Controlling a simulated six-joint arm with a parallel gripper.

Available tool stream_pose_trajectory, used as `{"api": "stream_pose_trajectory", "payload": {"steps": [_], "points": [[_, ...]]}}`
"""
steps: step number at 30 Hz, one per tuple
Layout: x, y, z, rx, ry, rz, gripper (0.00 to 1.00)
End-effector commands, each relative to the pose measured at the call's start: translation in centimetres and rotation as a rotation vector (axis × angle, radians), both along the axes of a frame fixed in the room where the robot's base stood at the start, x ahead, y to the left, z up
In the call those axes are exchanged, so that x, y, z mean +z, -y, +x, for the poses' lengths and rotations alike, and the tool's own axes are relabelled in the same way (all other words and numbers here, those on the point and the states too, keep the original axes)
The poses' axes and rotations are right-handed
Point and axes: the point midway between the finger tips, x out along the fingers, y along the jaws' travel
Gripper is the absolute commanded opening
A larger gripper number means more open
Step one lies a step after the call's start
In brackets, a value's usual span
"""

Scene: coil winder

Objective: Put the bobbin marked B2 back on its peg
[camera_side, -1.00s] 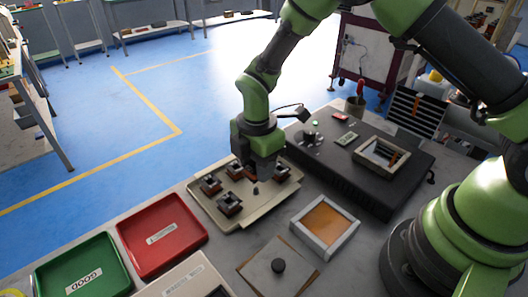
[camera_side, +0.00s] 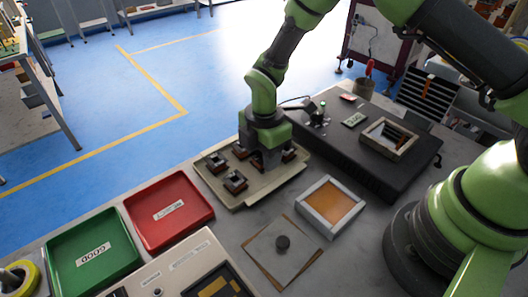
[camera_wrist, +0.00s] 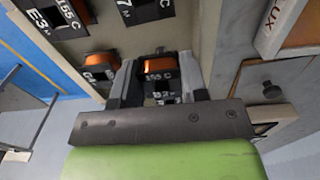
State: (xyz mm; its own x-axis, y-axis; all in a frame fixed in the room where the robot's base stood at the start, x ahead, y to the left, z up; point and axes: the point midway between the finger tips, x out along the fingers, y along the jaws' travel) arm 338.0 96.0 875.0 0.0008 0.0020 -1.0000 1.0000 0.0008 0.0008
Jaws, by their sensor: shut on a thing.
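My gripper (camera_wrist: 158,88) is shut on a bobbin (camera_wrist: 158,70) with a dark flange, copper-coloured winding and a label that reads 155 C and seems to read B2. One finger is on each side of it. In the side view my gripper (camera_side: 268,165) is low over the beige bobbin tray (camera_side: 223,200), towards its right part, and hides the held bobbin. I cannot tell whether the bobbin sits on a peg or hangs just above one. Other bobbins stand on the tray: one in front (camera_side: 235,182), one at left (camera_side: 217,162) and one marked E3 (camera_wrist: 45,18).
Right of the tray are a black machine (camera_side: 330,150) and an open box with an orange floor (camera_side: 355,190). Neighbouring bobbins stand close to my fingers.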

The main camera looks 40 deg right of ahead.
Motion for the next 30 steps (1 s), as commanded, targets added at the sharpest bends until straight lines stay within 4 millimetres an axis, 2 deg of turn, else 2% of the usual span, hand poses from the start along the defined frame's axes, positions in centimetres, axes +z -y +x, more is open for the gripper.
{"api": "stream_pose_trajectory", "payload": {"steps": [23, 24, 27, 30], "points": [[-2.2, 0.0, 0.0, 0.000, 0.000, 0.000, 0.17], [-2.1, 0.0, 0.0, 0.000, 0.000, 0.000, 0.49], [-2.1, 0.0, 0.0, 0.000, 0.000, 0.000, 0.70], [-2.1, 0.0, 0.0, 0.000, 0.000, 0.000, 0.70]]}}
